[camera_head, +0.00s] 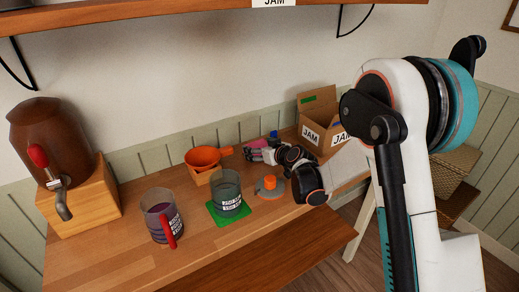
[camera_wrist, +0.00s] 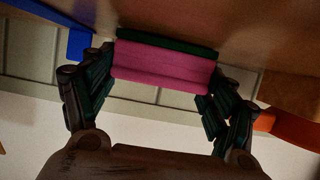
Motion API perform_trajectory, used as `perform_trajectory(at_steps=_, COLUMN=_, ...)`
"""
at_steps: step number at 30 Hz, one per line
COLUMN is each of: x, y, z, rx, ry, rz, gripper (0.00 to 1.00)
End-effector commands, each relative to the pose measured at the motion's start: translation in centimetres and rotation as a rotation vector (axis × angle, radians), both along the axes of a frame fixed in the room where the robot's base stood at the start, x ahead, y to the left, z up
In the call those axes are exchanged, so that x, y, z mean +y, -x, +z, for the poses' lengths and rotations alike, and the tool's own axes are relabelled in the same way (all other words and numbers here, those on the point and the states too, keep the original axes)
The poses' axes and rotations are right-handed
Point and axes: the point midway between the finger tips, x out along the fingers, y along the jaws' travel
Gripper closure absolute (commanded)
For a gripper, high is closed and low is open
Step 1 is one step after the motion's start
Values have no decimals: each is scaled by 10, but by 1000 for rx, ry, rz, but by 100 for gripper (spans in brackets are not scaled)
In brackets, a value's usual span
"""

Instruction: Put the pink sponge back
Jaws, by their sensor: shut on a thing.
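The pink sponge (camera_wrist: 163,66) has a dark green layer along one long side. In the wrist view it sits between the two fingers of my gripper (camera_wrist: 160,75), which is shut on it. In the head view my gripper (camera_head: 262,153) is near the back of the wooden counter, between the orange pan and the cardboard box. Only a little of the pink sponge (camera_head: 257,143) shows there behind the fingers. Whether the sponge touches the counter cannot be told.
On the counter (camera_head: 190,262) stand a purple-filled mug (camera_head: 158,222), a grey cup (camera_head: 227,188) on a green mat (camera_head: 231,217), an orange pan (camera_head: 202,157), an orange-topped grey item (camera_head: 269,184) and a cardboard JAM box (camera_head: 312,135). A brown dispenser (camera_head: 50,140) stands left.

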Motion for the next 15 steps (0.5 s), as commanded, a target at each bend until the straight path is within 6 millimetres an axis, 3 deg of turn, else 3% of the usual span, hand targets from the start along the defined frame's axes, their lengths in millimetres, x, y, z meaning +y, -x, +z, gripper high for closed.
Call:
perform_trajectory(at_steps=2, x=0, y=0, z=-4, rx=0, ry=0, rz=0, gripper=45)
perform_trajectory(at_steps=3, x=0, y=0, z=-3, rx=0, ry=0, rz=0, gripper=13)
perform_trajectory(at_steps=5, x=0, y=0, z=-2, rx=0, ry=0, rz=0, gripper=2)
perform_trajectory(at_steps=15, x=0, y=0, z=-2, rx=0, ry=0, rz=0, gripper=2)
